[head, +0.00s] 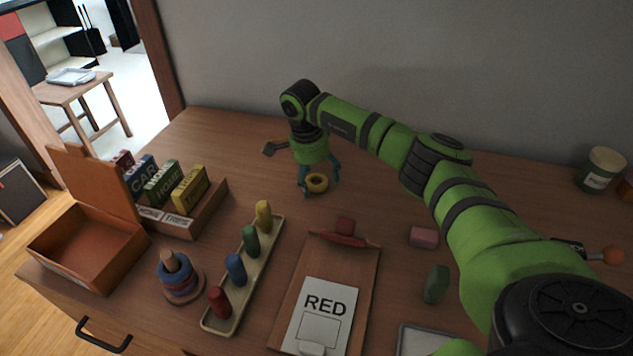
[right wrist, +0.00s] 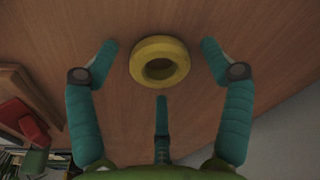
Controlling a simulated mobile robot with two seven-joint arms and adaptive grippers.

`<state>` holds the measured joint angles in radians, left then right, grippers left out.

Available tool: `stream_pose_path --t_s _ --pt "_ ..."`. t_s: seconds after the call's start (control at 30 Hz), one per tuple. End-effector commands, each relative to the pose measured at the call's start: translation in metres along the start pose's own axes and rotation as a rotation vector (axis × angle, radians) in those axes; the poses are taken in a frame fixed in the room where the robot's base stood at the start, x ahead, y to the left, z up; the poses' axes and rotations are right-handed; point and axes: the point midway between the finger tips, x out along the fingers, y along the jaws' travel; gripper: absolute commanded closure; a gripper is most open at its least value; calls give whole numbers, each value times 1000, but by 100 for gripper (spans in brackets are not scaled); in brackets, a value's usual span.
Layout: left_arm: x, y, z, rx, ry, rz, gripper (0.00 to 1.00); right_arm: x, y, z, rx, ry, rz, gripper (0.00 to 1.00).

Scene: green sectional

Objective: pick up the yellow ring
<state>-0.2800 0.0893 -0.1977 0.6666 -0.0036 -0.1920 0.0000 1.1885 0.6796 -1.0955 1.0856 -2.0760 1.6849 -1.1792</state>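The yellow ring (head: 317,183) lies on the wooden desk toward the wall, behind the tan clipboard. It also shows in the right wrist view (right wrist: 159,62), with its hole facing the camera. My right gripper (head: 318,188) reaches down over the ring. In the right wrist view its teal fingers (right wrist: 160,55) are spread, with two at the sides of the ring and one below it in the picture. Gaps show between the fingers and the ring, so nothing is held. My left gripper is not in view.
A tray of coloured pegs (head: 238,290), a ring stacker (head: 180,283), an open box (head: 85,250) and a word-block rack (head: 180,215) stand to the left. The clipboard (head: 365,270) lies in front. A pink block (head: 423,237) and green block (head: 436,284) lie right, near my arm.

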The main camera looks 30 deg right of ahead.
Motion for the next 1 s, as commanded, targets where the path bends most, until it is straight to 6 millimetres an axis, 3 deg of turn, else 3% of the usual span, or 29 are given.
stream_pose_path --t_s 0.03,0.1,0.13,0.63,0.87,1.0 --pt "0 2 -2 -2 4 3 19 0 0 0 0 0 0 43" --pt "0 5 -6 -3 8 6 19 0 0 0 0 0 0 62" --pt "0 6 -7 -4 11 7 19 0 0 0 0 0 0 63" --pt "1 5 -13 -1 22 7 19 -6 -1 -1 1 0 -2 64" --pt "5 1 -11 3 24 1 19 -42 -2 -6 1 -1 -7 64" --pt "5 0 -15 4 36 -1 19 -53 23 -19 0 2 -1 64"
